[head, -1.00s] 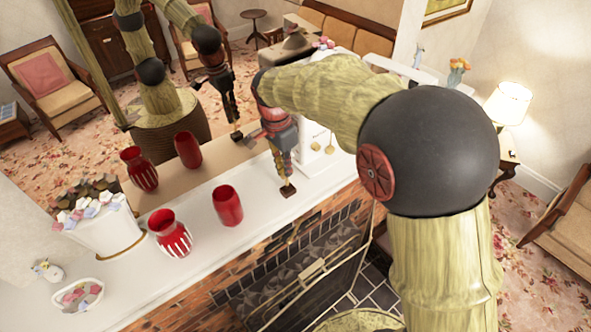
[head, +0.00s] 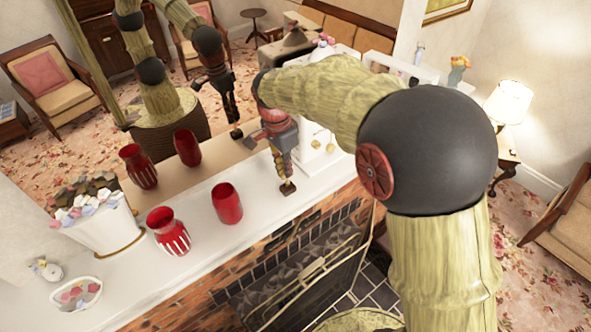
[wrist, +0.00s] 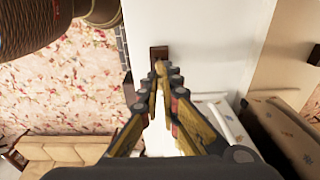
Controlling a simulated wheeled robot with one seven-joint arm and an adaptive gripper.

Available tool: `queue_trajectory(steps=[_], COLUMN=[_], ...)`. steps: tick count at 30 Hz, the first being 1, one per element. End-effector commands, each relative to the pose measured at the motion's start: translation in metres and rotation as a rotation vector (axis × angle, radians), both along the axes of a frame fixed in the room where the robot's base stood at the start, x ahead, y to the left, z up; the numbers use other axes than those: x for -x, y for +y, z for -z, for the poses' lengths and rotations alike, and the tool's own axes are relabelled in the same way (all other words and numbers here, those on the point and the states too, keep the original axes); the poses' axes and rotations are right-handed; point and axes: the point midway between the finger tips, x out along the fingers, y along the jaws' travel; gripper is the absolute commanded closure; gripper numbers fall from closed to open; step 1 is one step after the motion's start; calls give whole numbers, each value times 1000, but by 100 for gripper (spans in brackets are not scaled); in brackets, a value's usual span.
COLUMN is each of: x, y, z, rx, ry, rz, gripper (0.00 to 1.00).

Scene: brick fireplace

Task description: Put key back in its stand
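A small dark brown block (head: 287,188), which looks like the stand, rests on the white mantel near its front edge. It also shows in the wrist view (wrist: 158,52), just beyond my fingertips. My gripper (head: 284,168) points down directly above the block. In the wrist view its fingers (wrist: 164,75) are nearly together around a thin gold piece, which looks like the key (wrist: 160,72). The key is mostly hidden by the fingers. Its lower end is at or just above the block; I cannot tell whether they touch.
Two red vases (head: 168,232) (head: 227,204) stand left of my gripper on the mantel (head: 205,255). A white flower planter (head: 105,232) and small basket (head: 76,294) are farther left. A white object with gold pendants (head: 317,143) stands close right. A mirror backs the mantel; the fireplace screen (head: 315,280) is below.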

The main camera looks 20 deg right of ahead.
Motion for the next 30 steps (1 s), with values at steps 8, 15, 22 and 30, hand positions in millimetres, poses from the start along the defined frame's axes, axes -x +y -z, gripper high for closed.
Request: queue_trajectory(steps=[8,15,22,30], x=[0,0,0,0], y=[0,0,0,0], z=[6,10,14,18], rx=[0,0,0,0], ry=[0,0,0,0], rz=[0,0,0,0], gripper=[100,100,100,94])
